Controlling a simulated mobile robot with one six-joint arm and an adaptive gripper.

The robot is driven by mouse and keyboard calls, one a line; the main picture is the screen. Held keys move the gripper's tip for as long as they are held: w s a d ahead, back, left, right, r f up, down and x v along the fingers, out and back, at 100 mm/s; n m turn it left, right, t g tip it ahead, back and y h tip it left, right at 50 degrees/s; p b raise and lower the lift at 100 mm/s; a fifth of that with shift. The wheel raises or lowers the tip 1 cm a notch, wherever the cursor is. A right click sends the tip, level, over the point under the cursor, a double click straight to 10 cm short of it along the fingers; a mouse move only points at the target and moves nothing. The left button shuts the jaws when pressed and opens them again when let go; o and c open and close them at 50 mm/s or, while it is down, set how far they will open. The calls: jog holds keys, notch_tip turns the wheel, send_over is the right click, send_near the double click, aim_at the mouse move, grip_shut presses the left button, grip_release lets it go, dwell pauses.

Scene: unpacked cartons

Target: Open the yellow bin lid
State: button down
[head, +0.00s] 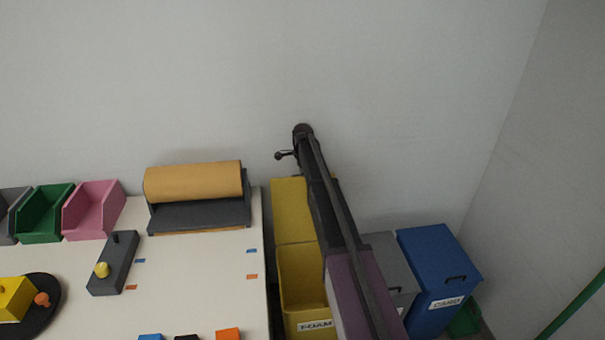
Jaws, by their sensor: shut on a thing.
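The yellow bin (285,300) stands right of the table with a FOAM label on its front. Its yellow lid (290,208) is raised at the back, and the bin's mouth shows open below it. My arm reaches over the right part of bin and lid and hides it. My gripper (285,155) shows only as a small dark part beside the arm's far end, just above the lid's upper edge. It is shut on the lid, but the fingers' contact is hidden.
A grey bin (389,257) and a blue bin (437,265) labelled CARD stand to the right, lids down. The white table (200,285) on the left holds a paper roll (193,182), a pink tray (95,212) and a green tray (45,215). The wall is close behind.

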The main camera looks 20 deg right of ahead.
notch_tip(320, 180, up, 12)
jog(key=p, duration=1.1)
jog(key=shift+s+p, duration=0.2)
jog(key=shift+p, duration=0.1)
jog(key=s+a+n, duration=0.3)
jog(key=s+n, duration=0.3)
jog(key=s, duration=0.8)
jog(key=s+a+n+g, duration=0.1)
jog(key=s+a+n, duration=0.2)
jog(key=s+n, duration=0.4)
jog(key=s+a+n, duration=0.3)
jog(key=s+n, duration=0.3)
jog(key=s, duration=1.5)
jog(key=shift+a, duration=0.3)
